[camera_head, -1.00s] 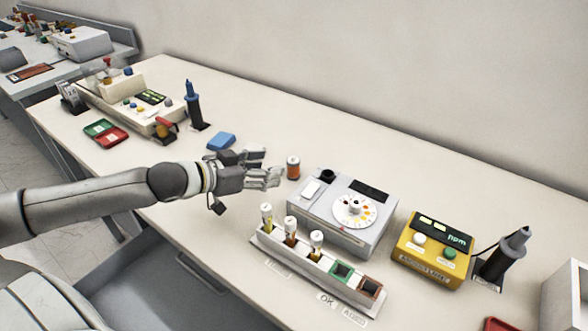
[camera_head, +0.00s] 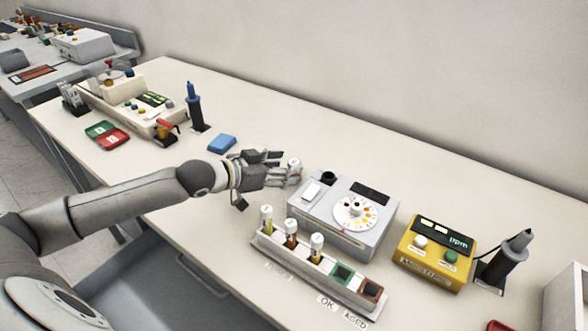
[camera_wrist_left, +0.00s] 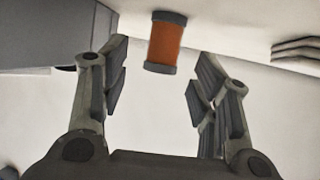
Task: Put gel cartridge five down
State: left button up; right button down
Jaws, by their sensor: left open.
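My left gripper (camera_head: 287,169) is open and low over the bench, left of the grey tester. In the left wrist view its fingers (camera_wrist_left: 163,62) stand apart, and the cartridge is at or just past the tips, with visible gaps on both sides. My right gripper is not in view.
A grey tester (camera_head: 335,235) with a round dial stands right of my gripper. A rack (camera_head: 310,272) with several vials and two coloured slots is in front of it. A yellow meter (camera_head: 432,265) is farther right. A blue block (camera_head: 221,144) lies behind my wrist.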

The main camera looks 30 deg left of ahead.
aim_at(294, 161)
pick_arm(q)
jog(key=x, duration=0.4)
jog(key=shift+w+p, duration=0.15)
jog(key=shift+p, duration=0.15)
jog(key=shift+a, duration=0.1)
jog(key=shift+c, duration=0.7)
jog(key=c, duration=1.1)
jog(key=shift+r, duration=0.1)
